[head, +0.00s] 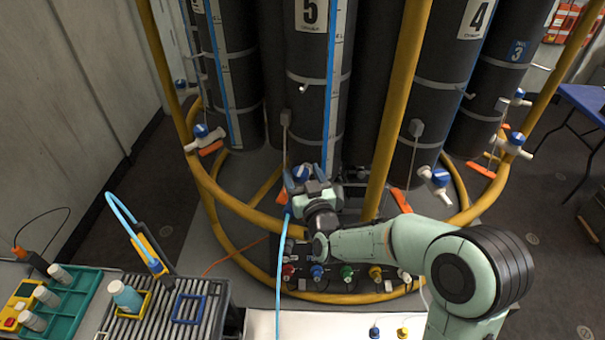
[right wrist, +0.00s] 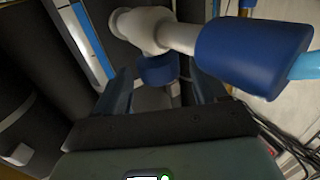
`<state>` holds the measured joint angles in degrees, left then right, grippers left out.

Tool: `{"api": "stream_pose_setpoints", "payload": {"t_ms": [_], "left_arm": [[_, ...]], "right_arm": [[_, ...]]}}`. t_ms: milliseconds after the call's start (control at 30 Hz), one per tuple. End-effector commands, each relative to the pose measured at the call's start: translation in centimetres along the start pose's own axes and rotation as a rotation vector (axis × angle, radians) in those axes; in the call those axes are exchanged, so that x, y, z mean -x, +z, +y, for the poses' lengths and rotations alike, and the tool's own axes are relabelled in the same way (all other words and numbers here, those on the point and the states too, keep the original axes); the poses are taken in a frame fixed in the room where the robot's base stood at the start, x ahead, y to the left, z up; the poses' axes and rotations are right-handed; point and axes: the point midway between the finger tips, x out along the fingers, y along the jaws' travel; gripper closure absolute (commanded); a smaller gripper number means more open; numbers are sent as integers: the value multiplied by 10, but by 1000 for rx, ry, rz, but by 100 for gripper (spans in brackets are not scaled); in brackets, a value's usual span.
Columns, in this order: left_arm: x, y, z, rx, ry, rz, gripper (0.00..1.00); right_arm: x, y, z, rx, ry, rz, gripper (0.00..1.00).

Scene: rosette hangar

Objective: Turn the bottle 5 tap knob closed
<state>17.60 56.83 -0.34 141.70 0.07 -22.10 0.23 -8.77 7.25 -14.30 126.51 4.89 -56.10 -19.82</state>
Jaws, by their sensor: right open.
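Bottle 5 (head: 310,60) is a tall dark cylinder with a white "5" label, standing at the back centre. Its tap knob (head: 301,172) is blue and sits low in front of the bottle. My right gripper (head: 305,180) is at this tap, with its fingers around the knob's place. In the right wrist view the blue knob (right wrist: 158,69) shows between the two open fingers of the right gripper (right wrist: 165,88), with gaps beside it. The white tap body (right wrist: 145,27) leads to a blue sleeve (right wrist: 253,52) and light-blue hose (right wrist: 304,66). My left gripper is out of view.
A yellow tubular frame (head: 395,110) rings the bottles, with an upright just right of my gripper. Bottle 4 (head: 450,70) stands to the right with its own blue-knobbed tap (head: 440,177). A slatted bench (head: 195,290) with bottle and frames is front left.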

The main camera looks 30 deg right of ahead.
Motion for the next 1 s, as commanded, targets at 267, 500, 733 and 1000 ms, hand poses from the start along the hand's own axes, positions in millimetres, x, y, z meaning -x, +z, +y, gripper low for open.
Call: {"api": "stream_pose_setpoints", "payload": {"t_ms": [267,500,733,1000], "left_arm": [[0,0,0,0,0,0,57],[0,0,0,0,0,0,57],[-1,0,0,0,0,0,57],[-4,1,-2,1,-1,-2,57]], "right_arm": [[-2,0,0,0,0,0,29],[-1,0,0,0,0,0,85],[-1,0,-1,0,18,-1,85],[-1,2,-5,-1,143,-2,85]]}}
